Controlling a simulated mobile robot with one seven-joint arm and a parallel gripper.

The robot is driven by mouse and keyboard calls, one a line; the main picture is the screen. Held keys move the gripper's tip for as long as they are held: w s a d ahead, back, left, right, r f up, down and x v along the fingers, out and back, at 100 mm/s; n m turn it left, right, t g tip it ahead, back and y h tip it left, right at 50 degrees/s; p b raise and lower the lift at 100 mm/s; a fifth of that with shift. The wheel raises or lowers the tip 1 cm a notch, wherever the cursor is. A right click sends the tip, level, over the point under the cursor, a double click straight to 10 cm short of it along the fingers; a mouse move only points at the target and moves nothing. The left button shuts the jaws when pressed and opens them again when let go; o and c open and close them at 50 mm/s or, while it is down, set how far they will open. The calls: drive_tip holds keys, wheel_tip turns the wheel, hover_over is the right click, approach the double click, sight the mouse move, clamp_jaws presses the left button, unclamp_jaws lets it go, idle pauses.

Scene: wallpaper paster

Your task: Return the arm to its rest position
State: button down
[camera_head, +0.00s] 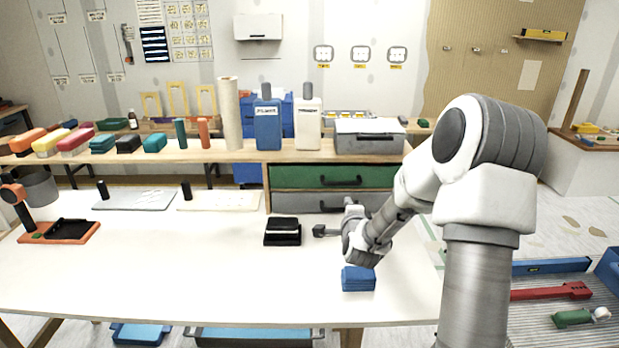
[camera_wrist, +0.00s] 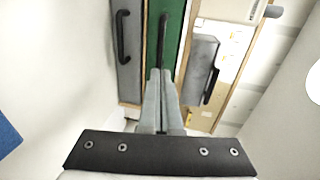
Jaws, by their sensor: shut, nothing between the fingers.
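My gripper (camera_wrist: 160,76) is shut with its two grey fingers together and nothing between them. In the head view my gripper (camera_head: 349,207) is above the right part of the white worktable (camera_head: 190,265), pointing away toward the drawers. My arm is bent, coming in from the right. The wrist view shows the fingers in front of the green drawer (camera_wrist: 175,40) and the grey drawer (camera_wrist: 128,75). The fingers appear apart from both. Part of the gripper is hidden behind my wrist in the head view.
A blue block (camera_head: 358,279) lies on the table just below my wrist. A black box-shaped item (camera_head: 283,232) lies left of the gripper. The shelf behind holds a blue bottle (camera_head: 267,122), a white bottle (camera_head: 308,125) and a grey toolbox (camera_head: 368,136). The table's front middle is clear.

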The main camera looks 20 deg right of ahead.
drive_tip(key=s+a+r+n+g+y+p, duration=0.2)
drive_tip(key=s+a+r+n+p, duration=0.15)
drive_tip(key=a+r+n, duration=0.45)
drive_tip(key=s+a+r+n+g+y+p, duration=0.1)
drive_tip(key=s+a+r+n+g+p, duration=0.2)
drive_tip(key=s+r, duration=0.45)
drive_tip(key=s+a+r+n+g+y+p, duration=0.1)
drive_tip(key=s+a+r+n, duration=0.4)
drive_tip(key=s, duration=0.4)
drive_tip(key=s+r+n+g+p, duration=0.1)
drive_tip(key=s+n, duration=0.4)
drive_tip(key=s, duration=1.1)
drive_tip(key=shift+s+a+r+g+p, duration=0.3)
drive_tip(key=shift+g+p, duration=0.45)
drive_tip(key=shift+g, duration=0.45)
